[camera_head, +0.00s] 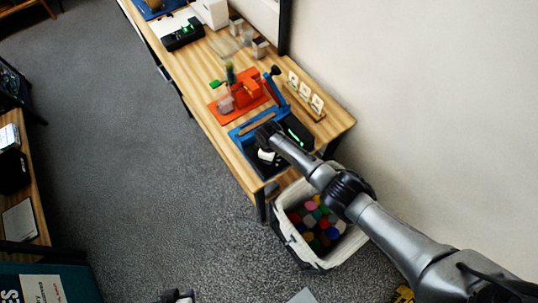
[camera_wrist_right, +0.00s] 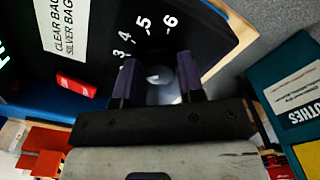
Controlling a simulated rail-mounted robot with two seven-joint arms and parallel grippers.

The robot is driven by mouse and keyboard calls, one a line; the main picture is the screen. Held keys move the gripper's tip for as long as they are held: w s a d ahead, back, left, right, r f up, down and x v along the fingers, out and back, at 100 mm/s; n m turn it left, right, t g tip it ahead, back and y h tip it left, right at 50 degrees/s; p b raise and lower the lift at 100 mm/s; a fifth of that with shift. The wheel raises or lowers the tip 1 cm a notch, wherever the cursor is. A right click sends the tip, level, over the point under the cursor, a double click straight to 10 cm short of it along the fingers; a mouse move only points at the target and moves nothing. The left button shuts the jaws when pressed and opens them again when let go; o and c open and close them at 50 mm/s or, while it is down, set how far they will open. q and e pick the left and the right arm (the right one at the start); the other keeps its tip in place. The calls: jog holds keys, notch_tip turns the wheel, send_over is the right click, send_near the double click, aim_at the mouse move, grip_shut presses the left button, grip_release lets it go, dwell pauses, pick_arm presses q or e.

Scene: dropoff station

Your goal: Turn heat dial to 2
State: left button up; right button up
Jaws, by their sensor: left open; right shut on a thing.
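The heat dial (camera_wrist_right: 160,74) is a round grey knob on a black panel (camera_wrist_right: 105,40), seen in the right wrist view. White numbers 3 to 6 show around it; any others are hidden, and I cannot tell where it points. My right gripper (camera_wrist_right: 158,80) is shut on the dial, one dark finger on each side. In the head view my right arm reaches down to the blue and black sealing machine (camera_head: 240,134), hiding the dial. My left gripper (camera_head: 178,296) is open, only partly in view at the bottom edge, far from the machine.
A red switch (camera_wrist_right: 76,88) and a bag label (camera_wrist_right: 62,28) are near the dial. An orange device (camera_head: 247,92) sits beside the machine on the wooden table (camera_head: 200,85). A white bin (camera_head: 290,235) of colourful items stands at the table's end.

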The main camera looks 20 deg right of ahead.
jog(key=o, duration=0.9)
jog(key=shift+r+p, duration=0.8)
jog(key=shift+r, duration=6.1)
